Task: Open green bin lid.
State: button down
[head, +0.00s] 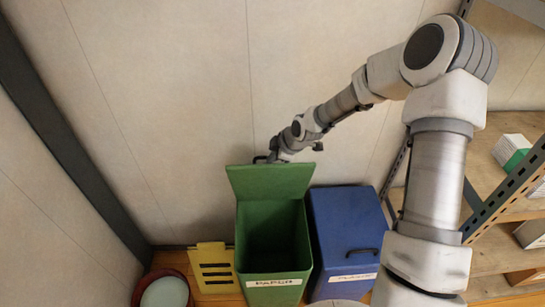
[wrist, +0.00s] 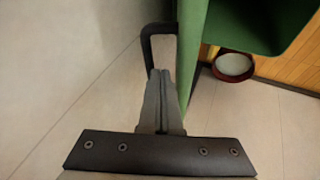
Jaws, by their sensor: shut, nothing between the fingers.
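The green bin (head: 272,240) stands at the middle bottom of the head view, with a white label on its front. Its lid (head: 270,181) is swung up and stands roughly upright at the back, so the dark inside shows. My gripper (wrist: 164,72) is shut and empty behind the lid. In the wrist view its fingertips lie beside the lid's green edge and close to the black handle (wrist: 147,40); I cannot tell whether they touch. In the head view the lid hides the fingertips.
A blue bin (head: 345,225) with a closed lid stands right beside the green one. A yellow slotted panel (head: 213,268) and a red bowl-like container (head: 147,283) are at left. The wall is close behind. A metal shelf (head: 505,208) with boxes is at right.

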jog(key=shift+w+r+p, duration=0.25)
jog(key=shift+w+p, duration=0.25)
jog(key=shift+g, duration=0.5)
jog(key=shift+w+r+p, duration=0.2)
jog(key=shift+w+p, duration=0.1)
jog(key=shift+w, duration=2.05)
